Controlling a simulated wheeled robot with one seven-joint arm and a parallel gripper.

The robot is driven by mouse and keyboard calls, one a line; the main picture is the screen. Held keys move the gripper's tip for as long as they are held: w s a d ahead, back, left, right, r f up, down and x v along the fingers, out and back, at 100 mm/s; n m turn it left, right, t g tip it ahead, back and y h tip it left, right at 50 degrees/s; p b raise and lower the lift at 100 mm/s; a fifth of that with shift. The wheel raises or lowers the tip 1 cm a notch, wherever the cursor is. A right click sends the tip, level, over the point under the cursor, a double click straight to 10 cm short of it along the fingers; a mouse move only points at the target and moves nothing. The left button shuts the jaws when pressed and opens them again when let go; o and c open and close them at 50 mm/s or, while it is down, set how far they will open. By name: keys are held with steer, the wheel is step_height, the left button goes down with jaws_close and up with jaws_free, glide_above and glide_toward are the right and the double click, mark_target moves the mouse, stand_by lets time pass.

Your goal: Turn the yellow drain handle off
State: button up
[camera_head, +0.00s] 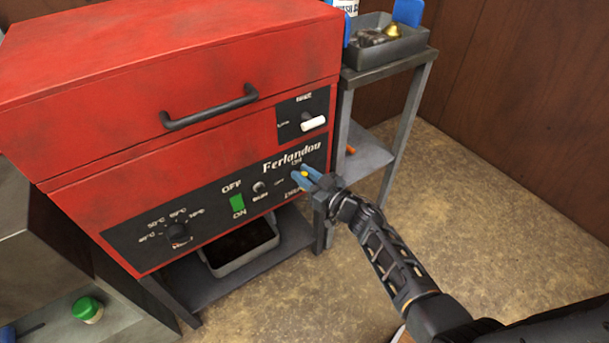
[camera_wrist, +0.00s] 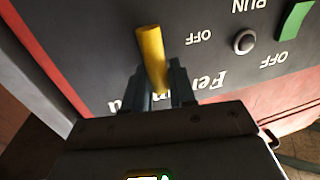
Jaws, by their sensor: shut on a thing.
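The yellow drain handle (camera_wrist: 151,52) sits on the black panel of the red machine (camera_head: 150,95). In the wrist view it is a rounded bar running nearly up and down, with one end between my fingers. An OFF label is to its right in that upside-down view. In the head view only a small yellow spot of the handle (camera_head: 304,174) shows between the blue fingers. My gripper (camera_head: 303,173) is at the panel's right end, shut on the handle. The fingers hide part of the handle and of the lettering around it.
Left of the handle are a small knob (camera_head: 259,187), a green switch (camera_head: 237,203) and a black dial (camera_head: 177,232). A white lever (camera_head: 314,123) is above. A grey tray (camera_head: 385,45) stands on the rack at right. The floor at right is clear.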

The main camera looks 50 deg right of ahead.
mark_target(290, 178)
jaws_close()
steer(key=n+p, duration=0.2)
steer(key=n, duration=0.1)
steer(key=shift+w+a+n+g, duration=0.1)
steer(key=shift+a+n+g, duration=0.2)
steer(key=shift+a+g, duration=0.1)
steer(key=n, duration=0.3)
steer(key=a+f+n+g+h, duration=0.1)
steer(key=n, duration=0.4)
steer(key=shift+w+a+f+n+g+h, duration=0.2)
steer(key=shift+f+n+g+h, duration=0.1)
steer(key=shift+f+h, duration=0.1)
steer(key=shift+f+n+h+b, duration=0.2)
steer(key=shift+n+b, duration=0.3)
steer(key=shift+n, duration=0.4)
steer(key=shift+f+n+h+b, duration=0.1)
steer(key=shift+n+h+b, duration=0.3)
steer(key=shift+n, duration=0.5)
